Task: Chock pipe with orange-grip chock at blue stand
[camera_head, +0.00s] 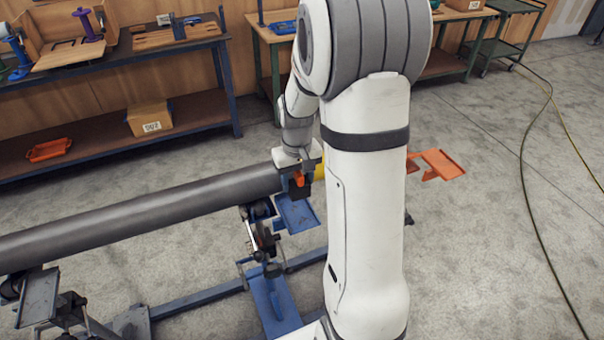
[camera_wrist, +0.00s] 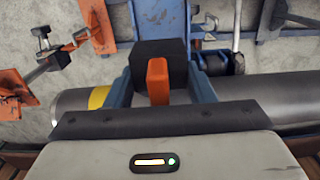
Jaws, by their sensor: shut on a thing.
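The long grey pipe (camera_head: 140,212) runs from the left edge to behind my arm. My gripper (camera_wrist: 158,92) is shut on the orange grip (camera_wrist: 158,80) of a dark chock (camera_wrist: 155,53). The orange grip also shows in the head view (camera_head: 299,180), beside the pipe. In the wrist view the chock is in front of the pipe, and I cannot tell whether they touch. The blue stand (camera_head: 272,298) is below, with a blue tray (camera_head: 297,214) close under the chock. The wrist view shows the blue tray (camera_wrist: 153,14) just beyond the chock.
A yellow band (camera_wrist: 98,97) is on the pipe; part of the pipe is hidden by my arm. An orange stand (camera_head: 443,163) stands to the right. A dark stand (camera_head: 38,297) is at lower left. Workbenches (camera_head: 110,62) line the back wall. A cable (camera_head: 524,180) crosses open floor at right.

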